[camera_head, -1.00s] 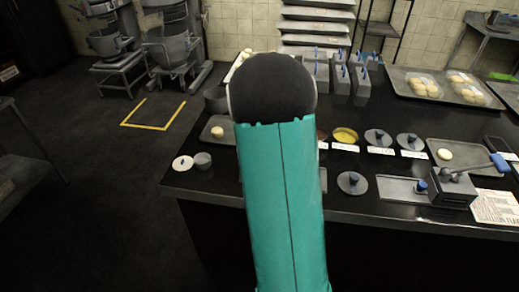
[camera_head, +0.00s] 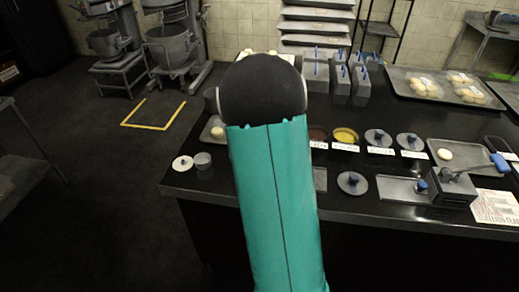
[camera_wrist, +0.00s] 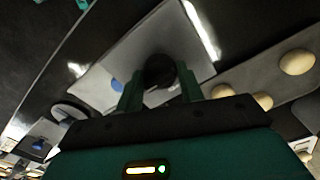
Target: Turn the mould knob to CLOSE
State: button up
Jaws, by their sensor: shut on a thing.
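My gripper (camera_wrist: 160,88) shows in the wrist view, with its two green fingers on either side of a dark round knob (camera_wrist: 158,70). The fingers are shut on this knob, in front of a grey metal plate (camera_wrist: 125,50). I cannot read any CLOSE mark or tell the knob's angle. In the head view my own arm hides the gripper and the held knob. Several grey moulds with blue handles (camera_head: 315,75) stand at the back of the black table.
Pale dough balls (camera_wrist: 297,62) lie right of the fingers. The floor (camera_head: 95,200) at left is clear.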

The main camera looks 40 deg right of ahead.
jog(key=shift+r, duration=0.1)
jog(key=o, duration=1)
notch_tip(320, 180, up, 14)
jog(key=shift+f, duration=0.1)
